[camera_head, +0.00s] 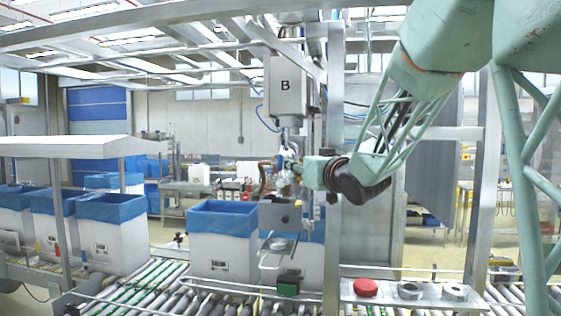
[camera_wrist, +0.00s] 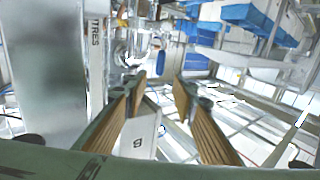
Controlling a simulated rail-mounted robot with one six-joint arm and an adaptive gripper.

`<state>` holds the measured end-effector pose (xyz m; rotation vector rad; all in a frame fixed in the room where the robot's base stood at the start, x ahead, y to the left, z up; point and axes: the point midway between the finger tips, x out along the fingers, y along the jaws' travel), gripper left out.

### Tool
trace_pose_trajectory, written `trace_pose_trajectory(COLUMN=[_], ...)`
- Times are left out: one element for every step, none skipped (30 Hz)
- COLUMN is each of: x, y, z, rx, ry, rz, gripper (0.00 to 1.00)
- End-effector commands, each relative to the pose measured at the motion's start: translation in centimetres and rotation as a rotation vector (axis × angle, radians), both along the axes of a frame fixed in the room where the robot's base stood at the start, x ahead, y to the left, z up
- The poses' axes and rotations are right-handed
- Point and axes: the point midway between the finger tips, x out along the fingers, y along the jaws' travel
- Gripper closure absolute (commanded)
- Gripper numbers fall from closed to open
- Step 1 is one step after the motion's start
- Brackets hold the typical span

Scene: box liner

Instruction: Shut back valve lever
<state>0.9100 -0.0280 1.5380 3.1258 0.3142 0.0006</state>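My gripper (camera_head: 266,178) is raised beside the filling pipe below the grey box marked B (camera_head: 285,88). In the wrist view its two brown-padded fingers (camera_wrist: 160,92) are apart, with nothing between the pads. Metal valve fittings (camera_head: 287,170) sit under the box, partly hidden by my wrist. In the wrist view, shiny pipe fittings (camera_wrist: 130,52) show beyond the left finger. I cannot clearly make out the back valve lever or its position in either view.
A white box with a blue liner (camera_head: 222,240) stands on the roller conveyor (camera_head: 150,278) below. More lined boxes (camera_head: 112,225) stand at the left. A metal post (camera_head: 333,130) stands close to my arm. A red button (camera_head: 365,288) is on the front panel.

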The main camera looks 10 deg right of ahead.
Motion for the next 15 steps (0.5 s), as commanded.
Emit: trace_pose_trajectory(x=[0.1, 0.1, 0.3, 0.4, 0.5, 0.7, 0.9, 1.1, 1.4, 1.6, 1.8, 2.2, 2.5, 2.8, 3.2], y=[0.0, 0.0, 0.1, 0.1, 0.1, 0.1, 0.2, 0.2, 0.3, 0.3, 0.4, 0.5, 0.6, 0.6, 0.7], z=[0.0, 0.0, 0.0, 0.0, 0.0, 0.0, 0.0, 0.0, 0.0, 0.0, -0.1, -0.1, 0.0, 0.0, 0.0], rx=[0.000, 0.000, 0.000, 0.000, 0.000, 0.000, 0.000, 0.000, 0.000, 0.000, 0.000, 0.000, 0.000, 0.000, 0.000], ry=[0.000, 0.000, 0.000, 0.000, 0.000, 0.000, 0.000, 0.000, 0.000, 0.000, 0.000, 0.000, 0.000, 0.000, 0.000], rz=[0.000, 0.000, 0.000, 0.000, 0.000, 0.000, 0.000, 0.001, 0.001, 0.001, 0.001, 0.001, 0.001, 0.001, 0.001], gripper=[0.75, 0.75, 0.75, 0.75, 0.75, 0.75, 0.75, 0.75, 0.75, 0.75, 0.75, 0.75, 0.75, 0.75, 0.75])
